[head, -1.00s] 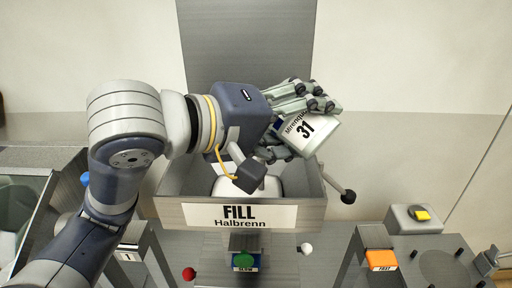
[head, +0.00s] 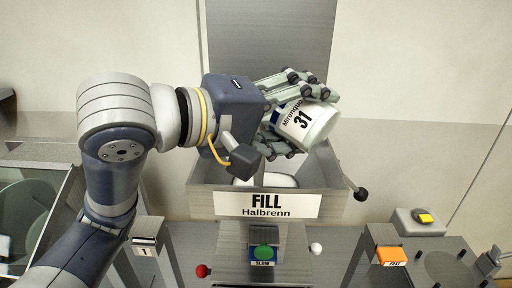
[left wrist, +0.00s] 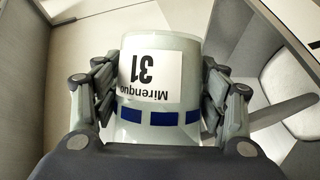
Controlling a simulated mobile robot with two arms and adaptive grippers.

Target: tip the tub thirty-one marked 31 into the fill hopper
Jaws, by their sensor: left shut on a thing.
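The tub thirty-one (head: 308,122) is pale with a white label reading "31" and "Mirenquo" and a band of blue marks. My left gripper (head: 298,113) is shut on it and holds it tilted above the fill hopper (head: 196,200). In the left wrist view the tub (left wrist: 188,125) sits between the two sets of fingers (left wrist: 160,95). The hopper is a grey open box with a sign reading "FILL Halbrenn". A white rounded shape (head: 270,182) shows inside it, partly hidden by my wrist. My right gripper is not in view.
A black-knobbed lever (head: 361,194) sticks out at the hopper's right. Below the hopper are a green SLOW button (head: 264,252), a red knob (head: 203,271) and a white knob (head: 316,249). An orange FAST button (head: 391,256) and a yellow button (head: 426,218) stand at the right.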

